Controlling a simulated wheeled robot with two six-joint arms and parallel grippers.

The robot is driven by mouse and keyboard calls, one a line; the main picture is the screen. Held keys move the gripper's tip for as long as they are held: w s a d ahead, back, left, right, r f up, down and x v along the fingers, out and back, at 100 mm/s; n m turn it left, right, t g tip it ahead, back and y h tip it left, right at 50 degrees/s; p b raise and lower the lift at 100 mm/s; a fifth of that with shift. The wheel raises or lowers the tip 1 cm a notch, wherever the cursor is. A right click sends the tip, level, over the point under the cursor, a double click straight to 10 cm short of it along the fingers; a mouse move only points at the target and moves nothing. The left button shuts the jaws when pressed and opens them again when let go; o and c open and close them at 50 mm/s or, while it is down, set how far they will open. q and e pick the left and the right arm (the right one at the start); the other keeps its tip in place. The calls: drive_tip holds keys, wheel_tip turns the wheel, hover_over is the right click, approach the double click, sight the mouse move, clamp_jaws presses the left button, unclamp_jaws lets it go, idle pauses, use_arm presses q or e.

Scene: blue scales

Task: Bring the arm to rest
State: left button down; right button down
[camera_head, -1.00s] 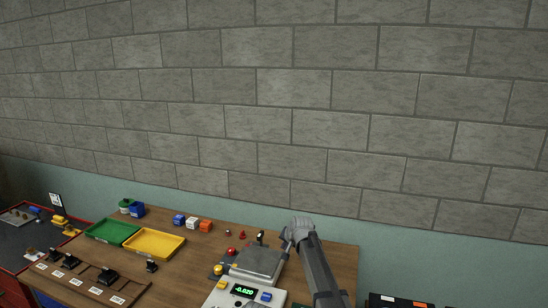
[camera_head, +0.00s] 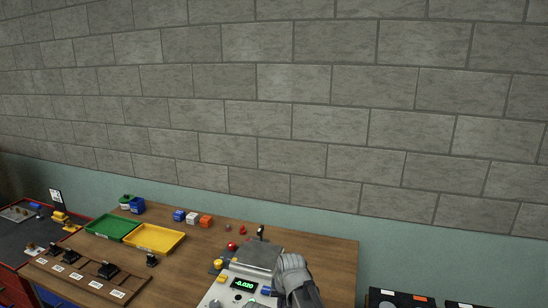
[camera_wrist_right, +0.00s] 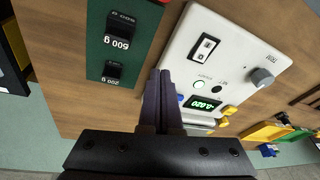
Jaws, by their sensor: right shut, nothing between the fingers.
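My right gripper (camera_wrist_right: 160,98) is shut and empty in the right wrist view, its two dark fingers pressed together. The fingers overlap the edge of the white scale housing (camera_wrist_right: 225,45) in that view; I cannot tell the height between them. In the head view my right wrist is a grey form beside the scale (camera_head: 217,292), at the right of its grey pan (camera_head: 256,254). The fingertips are not clear there. The green display (camera_head: 244,284) reads about -0.020. My left gripper is in neither view.
A green board (camera_wrist_right: 97,48) holds black 500 g and 200 g weights (camera_wrist_right: 118,40). Green (camera_head: 113,228) and yellow trays (camera_head: 155,239) stand left on the wooden table (camera_head: 200,258). Small blue, white and orange blocks (camera_head: 192,217) sit near the back edge. A brick wall rises behind.

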drive_tip(key=s+d+f+n+g+h, duration=0.1)
drive_tip(key=s+d+n, duration=0.1)
drive_tip(key=s, duration=0.9)
drive_tip(key=s+d+f+n+g+h+b, duration=0.1)
drive_tip(key=s+n+g, duration=0.1)
drive_tip(key=s, duration=0.9)
drive_tip(key=shift+d+f+b, duration=0.3)
drive_tip(key=shift+d+f, duration=0.1)
